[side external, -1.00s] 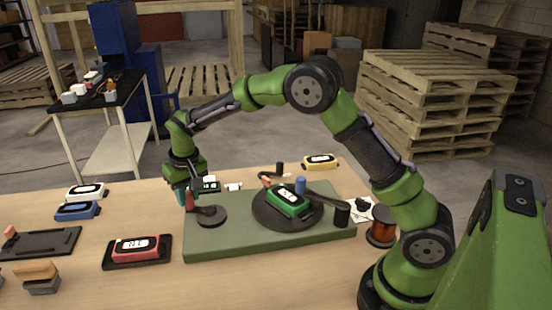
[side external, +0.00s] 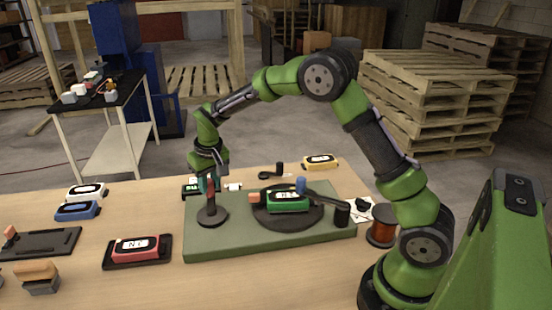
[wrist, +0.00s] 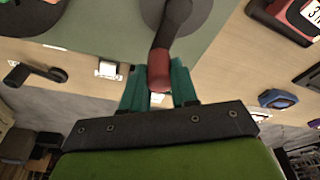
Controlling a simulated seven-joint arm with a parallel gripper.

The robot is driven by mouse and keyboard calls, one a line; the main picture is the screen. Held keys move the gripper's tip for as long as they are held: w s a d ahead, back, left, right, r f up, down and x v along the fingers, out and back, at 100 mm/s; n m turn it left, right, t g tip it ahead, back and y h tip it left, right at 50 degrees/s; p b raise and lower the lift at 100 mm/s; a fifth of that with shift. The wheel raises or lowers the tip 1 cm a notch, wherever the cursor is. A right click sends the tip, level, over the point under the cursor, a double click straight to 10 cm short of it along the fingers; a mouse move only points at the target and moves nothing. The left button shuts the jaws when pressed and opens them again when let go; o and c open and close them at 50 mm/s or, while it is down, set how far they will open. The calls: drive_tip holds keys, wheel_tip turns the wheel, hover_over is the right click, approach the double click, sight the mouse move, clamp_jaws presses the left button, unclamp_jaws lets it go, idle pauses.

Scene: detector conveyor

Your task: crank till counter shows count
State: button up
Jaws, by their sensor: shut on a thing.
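The crank has a dark round hub (side external: 212,216) on the left part of a green base plate (side external: 250,238). Its upright red handle stands behind the hub; in the wrist view the red handle (wrist: 160,72) sits between the teal fingers. My gripper (wrist: 157,88) is shut on this handle. A green device with a display (side external: 288,202) lies on a dark turntable (side external: 262,220) on the same plate. A small dark unit with a green-lit display (side external: 191,190) stands behind the plate's left edge, partly hidden by my gripper; I cannot read its digits.
A red device (side external: 136,248) sits in a black tray at left front. Blue (side external: 77,211), white (side external: 87,191) and yellow (side external: 320,162) devices lie on the table. A black post (side external: 342,213) and a copper-coloured spool (side external: 381,232) are at right.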

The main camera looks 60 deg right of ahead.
drive_tip(key=shift+s+d+f, duration=0.1)
drive_tip(key=shift+s+d, duration=0.2)
drive_tip(key=shift+s, duration=0.3)
drive_tip(key=shift+s+d+f, duration=0.1)
drive_tip(key=shift+s+d, duration=0.15)
drive_tip(key=shift+s, duration=0.35)
drive_tip(key=shift+s+r, duration=0.1)
drive_tip(key=shift+s, duration=1.05)
drive_tip(key=shift+s+a, duration=0.35)
drive_tip(key=shift+s, duration=0.4)
drive_tip(key=shift+s+a, duration=0.35)
drive_tip(key=shift+s, duration=0.4)
drive_tip(key=shift+d, duration=0.1)
drive_tip(key=shift+r, duration=0.1)
drive_tip(key=o, duration=0.8)
drive_tip(key=shift+r, duration=0.1)
drive_tip(key=w+v, duration=0.1)
drive_tip(key=v, duration=0.6)
drive_tip(key=shift+w+r, duration=0.25)
drive_tip(key=shift+r, duration=0.2)
